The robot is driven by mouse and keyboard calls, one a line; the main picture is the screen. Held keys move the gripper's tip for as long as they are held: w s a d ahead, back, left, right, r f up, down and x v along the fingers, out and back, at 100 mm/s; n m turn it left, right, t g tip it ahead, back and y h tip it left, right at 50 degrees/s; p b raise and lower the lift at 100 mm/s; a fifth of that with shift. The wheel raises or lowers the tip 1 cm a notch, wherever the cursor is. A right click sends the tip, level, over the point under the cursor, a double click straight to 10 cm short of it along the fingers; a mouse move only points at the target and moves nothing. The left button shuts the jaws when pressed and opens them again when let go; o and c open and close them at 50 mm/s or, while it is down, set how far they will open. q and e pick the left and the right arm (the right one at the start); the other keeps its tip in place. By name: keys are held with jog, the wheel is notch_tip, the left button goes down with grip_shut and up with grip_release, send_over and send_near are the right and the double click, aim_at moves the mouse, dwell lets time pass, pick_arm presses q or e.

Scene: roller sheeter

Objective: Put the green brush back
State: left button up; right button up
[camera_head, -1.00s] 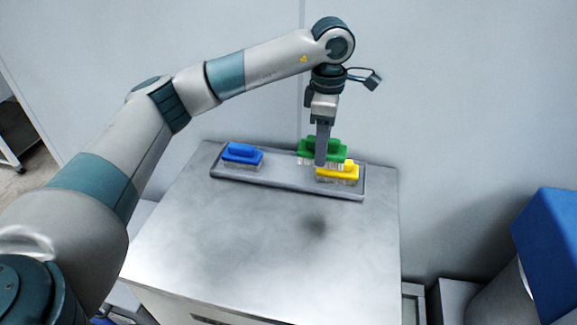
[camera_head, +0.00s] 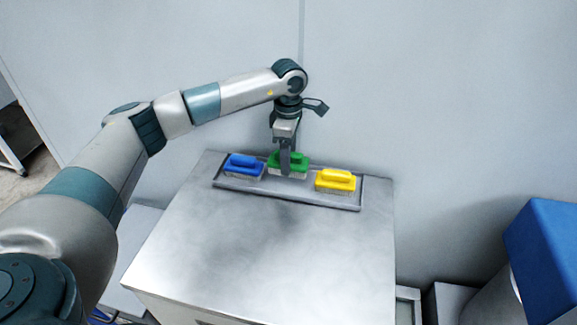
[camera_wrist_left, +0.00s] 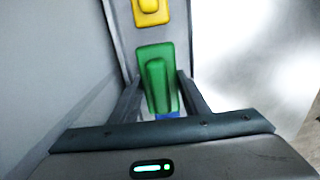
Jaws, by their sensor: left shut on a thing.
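The green brush (camera_head: 301,160) is in my left gripper (camera_head: 286,165), between the blue and yellow brushes over the tray (camera_head: 290,196). I cannot tell whether its bristles touch the tray. In the left wrist view the green brush (camera_wrist_left: 157,82) sits between the two fingers of the left gripper (camera_wrist_left: 160,98), which are shut on its handle. My right gripper is not in view.
The blue brush (camera_head: 243,167) stands at the tray's left, close to the green one. The yellow brush (camera_head: 336,180) stands at its right. The metal cabinet top (camera_head: 260,245) in front is clear. A wall (camera_head: 430,100) rises close behind the tray.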

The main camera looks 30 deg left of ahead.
pick_arm(q)
jog(key=shift+f, duration=0.2)
notch_tip(320, 180, down, 3)
jog(key=shift+r+p, duration=0.1)
jog(key=shift+p, duration=0.95)
jog(key=shift+f, duration=0.4)
jog(key=shift+f, duration=0.1)
jog(key=o, duration=1.1)
